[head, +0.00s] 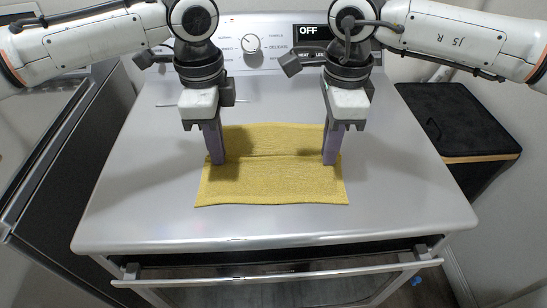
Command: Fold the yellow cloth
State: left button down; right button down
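The yellow cloth (272,182) lies on the grey washer top. A crease runs across it from left to right, and a back strip of cloth shows behind that crease. My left gripper (217,161) points down at the left end of the crease. My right gripper (330,161) points down at the right end of the crease. Both sets of purple fingers touch or nearly touch the cloth. Each gripper's fingers overlap in this view, so I cannot tell whether they are open or pinching cloth.
The washer top (400,190) is clear on both sides and in front of the cloth. The control panel with its knob (251,43) and an "OFF" display (310,31) stands at the back. A dark bin (460,120) stands at the right, and a dark appliance (75,160) at the left.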

dwell(0.5)
